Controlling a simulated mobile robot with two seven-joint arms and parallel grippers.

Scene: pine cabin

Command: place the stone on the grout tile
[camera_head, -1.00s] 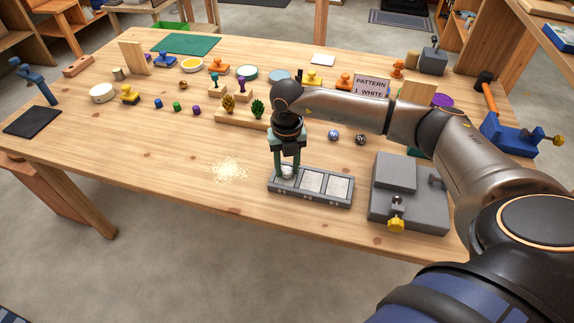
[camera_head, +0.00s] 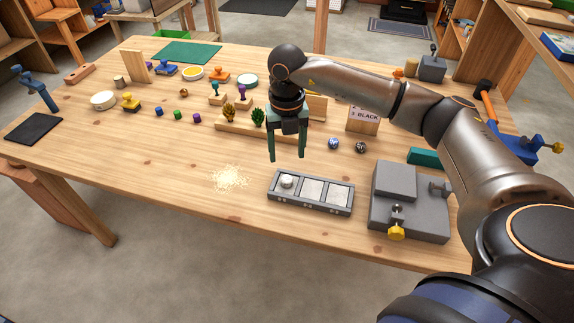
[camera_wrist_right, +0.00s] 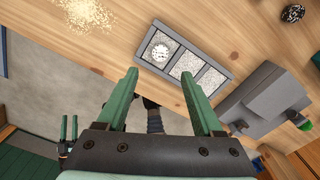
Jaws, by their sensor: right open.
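A white, rounded stone (camera_head: 287,181) lies in the leftmost compartment of a grey three-part tile tray (camera_head: 323,206). In the right wrist view the stone (camera_wrist_right: 160,51) rests on that compartment's pale speckled tile. The other two compartments of the tray are empty and show speckled pale surfaces. My right gripper (camera_head: 287,159) is open and empty, above and behind the tray, apart from the stone. Its spread green fingers also show in the right wrist view (camera_wrist_right: 160,98). My left gripper (camera_wrist_right: 69,127) shows small at the left edge there, with its fingers apart.
Pale crumbs (camera_head: 229,178) lie left. A sign (camera_head: 363,118) is partly hidden by my arm. The table's front left is clear.

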